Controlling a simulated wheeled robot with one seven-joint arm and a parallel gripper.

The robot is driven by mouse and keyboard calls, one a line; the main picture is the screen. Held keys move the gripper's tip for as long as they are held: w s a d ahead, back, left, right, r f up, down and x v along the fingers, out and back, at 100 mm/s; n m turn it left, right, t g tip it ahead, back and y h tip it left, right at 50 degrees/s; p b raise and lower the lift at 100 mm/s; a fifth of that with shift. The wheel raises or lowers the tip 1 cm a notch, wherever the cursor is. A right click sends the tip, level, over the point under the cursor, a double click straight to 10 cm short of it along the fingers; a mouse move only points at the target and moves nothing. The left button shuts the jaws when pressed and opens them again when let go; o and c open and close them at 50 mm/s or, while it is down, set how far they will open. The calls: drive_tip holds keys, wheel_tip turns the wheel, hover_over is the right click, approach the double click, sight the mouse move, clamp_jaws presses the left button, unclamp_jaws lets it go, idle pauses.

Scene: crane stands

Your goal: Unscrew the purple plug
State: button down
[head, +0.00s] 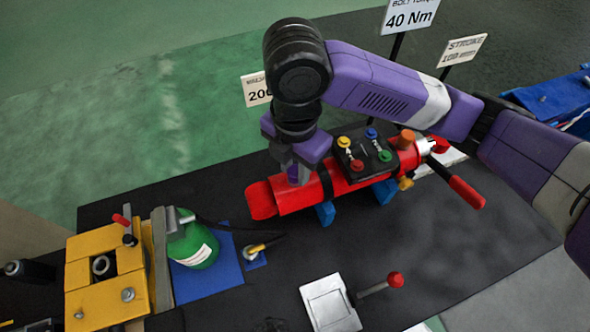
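My gripper (298,178) points down at the left part of a red cylinder (350,186), which lies on blue supports. Its fingers are at or just over the top of the cylinder, and I cannot tell whether they touch it. I cannot make out a purple plug apart from my own purple gripper parts. It may be hidden behind or between the fingers. The gap between the fingertips is not clear, so I cannot tell if they are open or shut on something.
A black panel (362,150) with coloured knobs sits on the cylinder, near an orange-brown cap (406,138) and a red-handled lever (466,192). A green bottle (192,245), a yellow block (92,292) and a white plate (330,303) stand on the black table (440,255). Signs stand behind.

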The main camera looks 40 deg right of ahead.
idle(0.5)
drive_tip(key=n+b, duration=0.2)
drive_tip(key=shift+f+n, duration=0.15)
drive_tip(key=shift+n, duration=0.25)
drive_tip(key=shift+r+n+b, duration=0.25)
drive_tip(key=shift+n+b, duration=0.05)
drive_tip(key=shift+n, duration=0.9)
drive_tip(key=n+b, duration=0.2)
drive_tip(key=shift+f+n, duration=0.2)
drive_tip(key=shift+n, duration=0.2)
drive_tip(key=shift+r+n+b, duration=0.25)
drive_tip(key=shift+n+b, duration=0.15)
drive_tip(key=shift+n, duration=0.8)
drive_tip(key=shift+f, duration=0.1)
drive_tip(key=shift+f+n+b, duration=0.1)
drive_tip(key=shift+n+b, duration=0.85)
drive_tip(key=shift+n, duration=0.25)
drive_tip(key=shift+r+n+b, duration=0.2)
drive_tip(key=shift+n+b, duration=0.2)
drive_tip(key=shift+n, duration=1)
